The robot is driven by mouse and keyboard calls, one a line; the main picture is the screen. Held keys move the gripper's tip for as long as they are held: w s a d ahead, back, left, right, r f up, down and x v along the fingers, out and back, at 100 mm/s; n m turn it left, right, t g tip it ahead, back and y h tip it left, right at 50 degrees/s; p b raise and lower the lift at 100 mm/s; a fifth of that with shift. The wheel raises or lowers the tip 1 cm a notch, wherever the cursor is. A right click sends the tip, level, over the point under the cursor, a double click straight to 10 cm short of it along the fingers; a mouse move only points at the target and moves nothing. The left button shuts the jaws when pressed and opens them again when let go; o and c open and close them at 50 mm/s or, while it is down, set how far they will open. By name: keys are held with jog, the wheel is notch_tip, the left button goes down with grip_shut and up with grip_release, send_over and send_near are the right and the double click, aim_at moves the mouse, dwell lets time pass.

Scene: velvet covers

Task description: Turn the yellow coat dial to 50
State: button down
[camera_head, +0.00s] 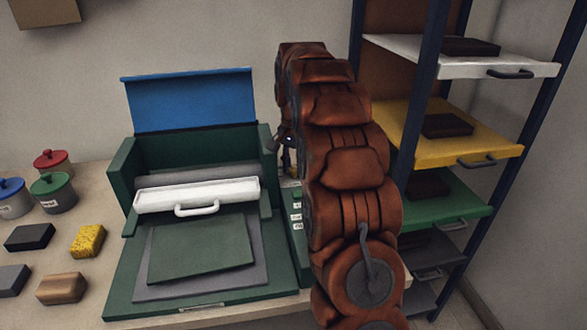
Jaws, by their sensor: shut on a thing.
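My gripper (287,147) shows only in part, as a small dark shape at the right side of the green machine (125,172), beyond my reddish-brown arm. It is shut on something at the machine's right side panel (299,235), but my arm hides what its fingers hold. I cannot see the yellow coat dial or its reading. Small pale labels show on the part of the panel left of my arm, too small to read.
The machine has a raised blue lid (192,101), a white bar with a handle (197,195) and a dark green sheet (201,247). Lidded pots (54,196), a yellow sponge (87,241) and blocks stand left on the table. A shelf rack with coloured trays (440,133) stands right.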

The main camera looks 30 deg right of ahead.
aim_at(293, 168)
jog(key=shift+m, duration=0.3)
jog(key=c, duration=0.8)
grip_release()
jog(key=shift+r, duration=0.15)
jog(key=shift+r, duration=3.6)
